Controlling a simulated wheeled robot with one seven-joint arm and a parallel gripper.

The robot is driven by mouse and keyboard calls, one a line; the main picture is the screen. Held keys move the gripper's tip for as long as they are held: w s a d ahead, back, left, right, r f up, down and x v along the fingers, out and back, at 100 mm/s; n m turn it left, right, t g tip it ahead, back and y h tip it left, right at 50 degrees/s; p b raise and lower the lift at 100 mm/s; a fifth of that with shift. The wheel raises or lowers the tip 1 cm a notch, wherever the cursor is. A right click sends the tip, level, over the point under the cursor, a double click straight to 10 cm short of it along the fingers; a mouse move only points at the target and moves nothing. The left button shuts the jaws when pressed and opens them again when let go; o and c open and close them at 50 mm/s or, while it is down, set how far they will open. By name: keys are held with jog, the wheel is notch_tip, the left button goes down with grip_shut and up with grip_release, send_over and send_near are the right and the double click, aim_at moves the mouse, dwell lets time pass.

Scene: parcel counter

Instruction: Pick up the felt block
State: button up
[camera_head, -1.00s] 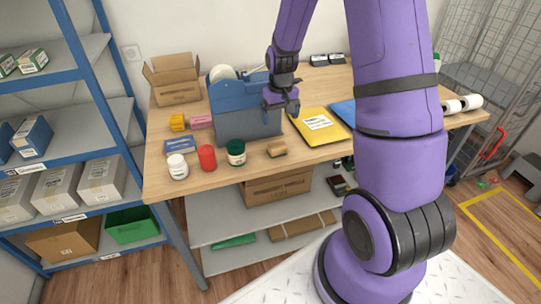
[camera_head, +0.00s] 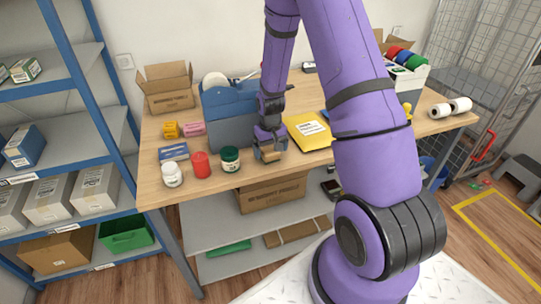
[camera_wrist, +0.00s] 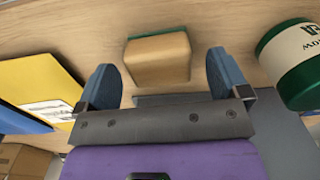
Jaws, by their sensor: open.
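The felt block (camera_wrist: 157,60) is a tan block with a green edge, lying on the wooden table near its front edge. It also shows in the head view (camera_head: 270,156), partly hidden by my gripper. My gripper (camera_head: 270,148) is right above and around that spot. In the wrist view my gripper (camera_wrist: 163,78) is open, its two blue fingers spread wide, with the block between and just beyond their tips. No contact shows between the fingers and the block.
A blue box (camera_head: 228,119) stands behind, and a yellow envelope (camera_head: 308,131) lies to the right. An open carton (camera_head: 168,88) is at the back left.

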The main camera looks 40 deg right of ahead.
jog(key=shift+f, duration=0.95)
jog(key=c, duration=1)
jog(key=shift+r, duration=0.2)
